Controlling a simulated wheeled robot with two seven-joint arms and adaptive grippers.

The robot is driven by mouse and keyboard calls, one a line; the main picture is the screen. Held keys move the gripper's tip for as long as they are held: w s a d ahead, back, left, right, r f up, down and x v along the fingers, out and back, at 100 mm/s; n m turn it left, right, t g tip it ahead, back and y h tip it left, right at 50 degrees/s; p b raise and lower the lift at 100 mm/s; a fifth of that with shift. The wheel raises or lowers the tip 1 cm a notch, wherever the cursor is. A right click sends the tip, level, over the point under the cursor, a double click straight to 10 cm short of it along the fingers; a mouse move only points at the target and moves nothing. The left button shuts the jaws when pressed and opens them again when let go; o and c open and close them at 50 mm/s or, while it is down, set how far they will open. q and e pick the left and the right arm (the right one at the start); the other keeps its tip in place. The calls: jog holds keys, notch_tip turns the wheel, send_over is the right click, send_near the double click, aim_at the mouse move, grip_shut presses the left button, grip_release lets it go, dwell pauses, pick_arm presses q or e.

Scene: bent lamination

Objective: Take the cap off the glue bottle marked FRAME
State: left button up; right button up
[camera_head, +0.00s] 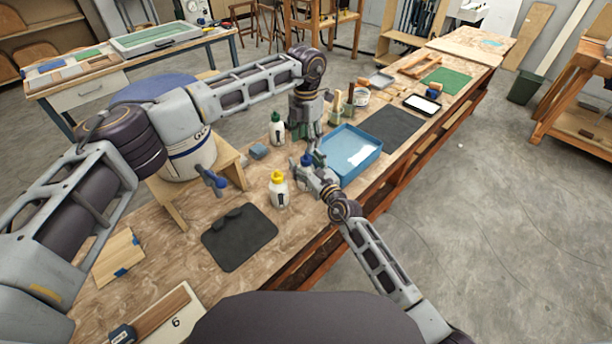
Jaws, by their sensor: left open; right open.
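Three white glue bottles stand on the bench: one with a yellow cap (279,191), one with a dark green cap (277,130), and one with a blue cap (306,168). The label lettering is too small to read, so I cannot tell which is marked FRAME. My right gripper (312,178) is open at the blue-capped bottle and partly hides it. My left gripper (314,139) points down, open, just above and behind that bottle; its fingertips are hard to make out. The blue cap appears to be on its bottle.
A blue tray (368,166) sits close right of the grippers. A white bucket (190,160) stands on a wooden stand at left. A dark mat (240,237) lies in front. A small blue block (258,152), brushes and a jar (361,97) are nearby.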

jog(key=shift+c, duration=0.4)
jog(key=c, duration=1.2)
jog(key=shift+f, duration=0.1)
grip_shut()
jog(key=shift+s+f, duration=0.1)
jog(key=shift+f, duration=0.05)
jog(key=o, duration=0.9)
grip_release()
jog(key=shift+f, duration=0.1)
jog(key=shift+o, duration=0.5)
jog(key=shift+d+r, duration=0.1)
jog(key=shift+r, duration=0.2)
